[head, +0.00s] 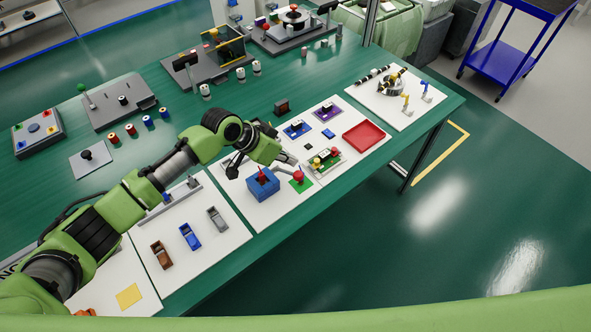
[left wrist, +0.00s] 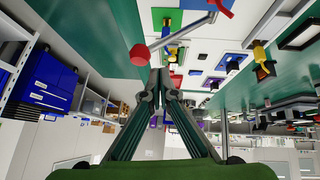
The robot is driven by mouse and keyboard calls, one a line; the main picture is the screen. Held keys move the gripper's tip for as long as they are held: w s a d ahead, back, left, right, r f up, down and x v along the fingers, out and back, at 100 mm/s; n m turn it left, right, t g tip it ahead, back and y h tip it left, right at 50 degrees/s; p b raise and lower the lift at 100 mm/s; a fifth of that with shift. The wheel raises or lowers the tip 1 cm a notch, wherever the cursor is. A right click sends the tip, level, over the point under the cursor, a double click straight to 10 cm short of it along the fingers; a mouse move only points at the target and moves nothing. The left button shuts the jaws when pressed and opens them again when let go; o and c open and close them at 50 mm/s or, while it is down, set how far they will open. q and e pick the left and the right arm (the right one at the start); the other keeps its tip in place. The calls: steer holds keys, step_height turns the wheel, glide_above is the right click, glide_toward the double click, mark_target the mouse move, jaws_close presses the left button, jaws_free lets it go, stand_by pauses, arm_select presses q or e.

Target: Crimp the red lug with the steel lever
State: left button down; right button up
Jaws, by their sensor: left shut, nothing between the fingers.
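A blue block (head: 262,187) stands on a white board, with an upright red piece (head: 262,175) at its top, likely the red lug. A steel lever (left wrist: 180,34) with a round red knob (left wrist: 139,54) runs from beside the block; the knob also shows in the head view (head: 298,175), over a green patch. My left gripper (head: 289,160) is shut and empty, just behind the knob. In the left wrist view its fingertips (left wrist: 160,73) are close to the knob; I cannot tell whether they touch. My right gripper is not in view.
The table's front edge is close to the block.

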mark_target(296, 179)
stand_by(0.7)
arm_select(q)
steer(key=shift+s+d+f, duration=0.15)
steer(key=shift+s+f, duration=0.05)
steer(key=shift+f, duration=0.15)
steer(key=shift+s+d+f+b, duration=0.1)
steer(key=shift+s+d+f, duration=0.35)
steer(key=shift+f, duration=0.3)
steer(key=shift+s+d+f+b, duration=0.1)
steer(key=shift+s+d+f, duration=0.15)
steer(key=shift+s+f, duration=0.45)
steer(key=shift+s+d+f+b, duration=0.1)
steer(key=shift+s+d+f, duration=0.25)
steer(key=shift+f, duration=0.5)
stand_by(2.8)
stand_by(0.5)
steer(key=shift+w+a+r+p, duration=0.4)
steer(key=shift+w+r, duration=0.2)
steer(key=shift+r, duration=0.3)
steer(key=shift+w+a+r+p, duration=0.4)
steer(key=shift+w+r, duration=0.15)
steer(key=shift+r, duration=0.3)
steer(key=shift+w+a+r+p, duration=0.4)
steer(key=shift+w+r, duration=0.2)
steer(key=shift+r, duration=0.3)
